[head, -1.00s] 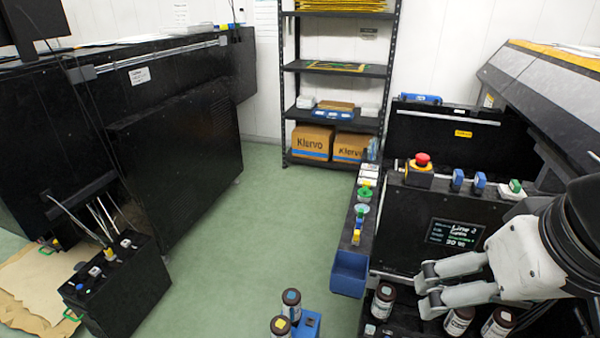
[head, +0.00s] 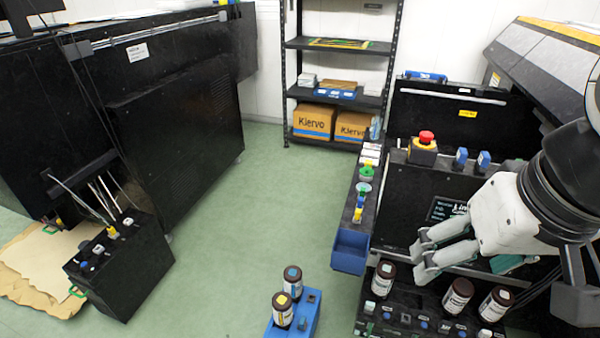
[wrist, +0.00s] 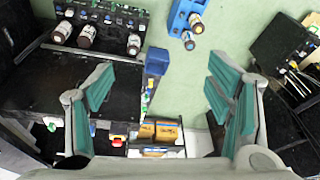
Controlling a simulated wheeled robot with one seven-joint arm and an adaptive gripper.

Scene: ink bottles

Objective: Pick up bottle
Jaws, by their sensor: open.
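Dark brown bottles with labels stand in two places. A left bottle (head: 382,279), a middle bottle (head: 458,298) and a right bottle (head: 496,304) are in a black rack (head: 400,322) at the lower right of the head view. A yellow-topped bottle (head: 282,311) and a blue-topped bottle (head: 292,281) stand on a blue holder (head: 308,312) at bottom centre. My gripper (head: 420,257) is open and empty, above and behind the rack, apart from every bottle. In the wrist view my gripper (wrist: 160,82) has its green-padded fingers wide apart; both bottle groups appear at the top.
A black machine with a red emergency button (head: 427,138) stands behind my gripper. A blue bin (head: 350,252) hangs at its left. A black box with cables (head: 120,265) is on the floor at left. Green floor (head: 250,215) between is clear.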

